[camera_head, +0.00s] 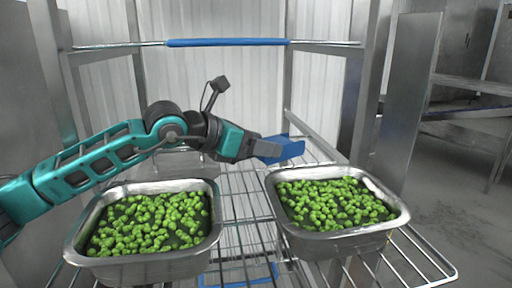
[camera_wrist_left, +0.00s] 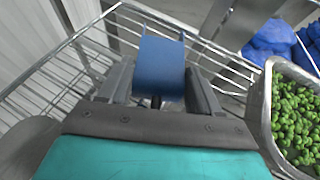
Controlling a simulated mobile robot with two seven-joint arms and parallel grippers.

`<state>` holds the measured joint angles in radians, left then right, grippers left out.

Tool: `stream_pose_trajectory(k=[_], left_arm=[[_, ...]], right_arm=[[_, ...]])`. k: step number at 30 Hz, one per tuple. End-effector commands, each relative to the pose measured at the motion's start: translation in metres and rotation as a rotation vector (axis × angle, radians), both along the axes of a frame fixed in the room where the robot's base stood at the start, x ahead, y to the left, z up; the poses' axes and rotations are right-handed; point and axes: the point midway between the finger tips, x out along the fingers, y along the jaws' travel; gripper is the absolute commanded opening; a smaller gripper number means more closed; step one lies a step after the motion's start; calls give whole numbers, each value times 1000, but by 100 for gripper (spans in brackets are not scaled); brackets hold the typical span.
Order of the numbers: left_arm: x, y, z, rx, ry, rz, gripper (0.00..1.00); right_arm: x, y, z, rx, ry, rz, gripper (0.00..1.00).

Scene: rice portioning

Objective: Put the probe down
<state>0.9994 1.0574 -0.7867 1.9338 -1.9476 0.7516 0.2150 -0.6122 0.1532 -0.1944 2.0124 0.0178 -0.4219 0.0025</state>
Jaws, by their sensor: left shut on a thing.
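My left gripper (camera_head: 262,148) reaches in from the left over the wire rack and is shut on the blue probe (camera_head: 287,151). In the left wrist view the probe's broad blue body (camera_wrist_left: 160,66) sits between the two grey fingers. The probe is behind the gap between two metal pans, near the rear of the right one. From these views I cannot tell whether it touches the rack. The right gripper is not in view.
The left pan (camera_head: 76,236) and right pan (camera_head: 397,221) hold green sprouts and stand on the wire rack (camera_head: 237,207). A blue-covered bar (camera_head: 228,42) crosses the frame above. Blue bags (camera_wrist_left: 270,40) show beyond the rack in the wrist view. Bare wires lie between the pans.

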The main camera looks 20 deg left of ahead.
Motion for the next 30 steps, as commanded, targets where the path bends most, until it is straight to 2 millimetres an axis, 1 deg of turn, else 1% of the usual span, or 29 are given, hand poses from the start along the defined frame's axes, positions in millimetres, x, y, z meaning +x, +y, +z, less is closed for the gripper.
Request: stream_pose_trajectory(k=[3,6,9,15,19,20,27,30], left_arm=[[13,10,-10,-2,2,4,25],[20,14,-18,-1,1,3,25],[22,16,-21,0,0,3,25],[22,16,-21,0,0,2,25],[22,15,-26,-1,-1,2,25],[22,16,-24,0,0,2,66],[22,15,-24,0,1,2,89],[22,15,-24,0,1,2,89]], right_arm=[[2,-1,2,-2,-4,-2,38],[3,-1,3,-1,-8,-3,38],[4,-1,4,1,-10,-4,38],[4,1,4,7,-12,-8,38],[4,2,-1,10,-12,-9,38],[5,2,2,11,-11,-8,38],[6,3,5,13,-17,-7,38],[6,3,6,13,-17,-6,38]])
